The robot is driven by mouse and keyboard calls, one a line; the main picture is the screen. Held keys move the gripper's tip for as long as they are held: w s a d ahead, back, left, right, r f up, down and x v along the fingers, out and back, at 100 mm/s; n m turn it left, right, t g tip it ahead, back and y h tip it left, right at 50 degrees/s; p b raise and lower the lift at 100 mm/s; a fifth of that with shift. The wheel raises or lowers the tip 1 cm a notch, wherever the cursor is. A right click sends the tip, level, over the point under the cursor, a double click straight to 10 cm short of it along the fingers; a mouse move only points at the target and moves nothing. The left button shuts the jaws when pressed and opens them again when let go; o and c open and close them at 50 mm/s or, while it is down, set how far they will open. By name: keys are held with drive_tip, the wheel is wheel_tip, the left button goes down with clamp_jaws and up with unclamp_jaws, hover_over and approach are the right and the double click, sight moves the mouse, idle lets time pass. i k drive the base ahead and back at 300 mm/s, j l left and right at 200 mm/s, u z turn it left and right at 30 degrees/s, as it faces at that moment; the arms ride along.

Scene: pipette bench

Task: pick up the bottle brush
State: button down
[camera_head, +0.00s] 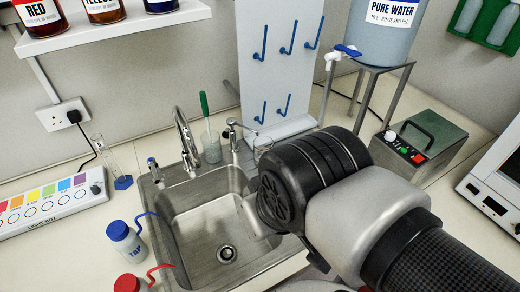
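The bottle brush (204,104) stands nearly upright behind the sink, with its green handle pointing up. Its lower end is inside a clear cup (211,150), and the brush head is hard to make out there. My arm reaches in from the lower right, and its wrist is over the right side of the sink, to the right of and nearer than the brush. The fingers of my gripper do not show; they are hidden behind or beneath the wrist.
The metal sink (178,238) has a tall tap (187,140) just left of the cup. A white pegboard (277,60) with blue pegs stands behind. A pure water tank (385,32) stands right. Wash bottles (124,240) line the sink's left. A shelf (105,33) overhangs upper left.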

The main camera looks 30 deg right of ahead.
sight(204, 105)
drive_tip(key=u, duration=0.35)
drive_tip(key=l+u, duration=0.3)
drive_tip(key=u, duration=0.15)
drive_tip(key=k+l+u, duration=0.15)
drive_tip(key=u, duration=0.3)
drive_tip(key=k+l+u, duration=0.15)
drive_tip(key=l+u, duration=0.3)
drive_tip(key=j, duration=0.05)
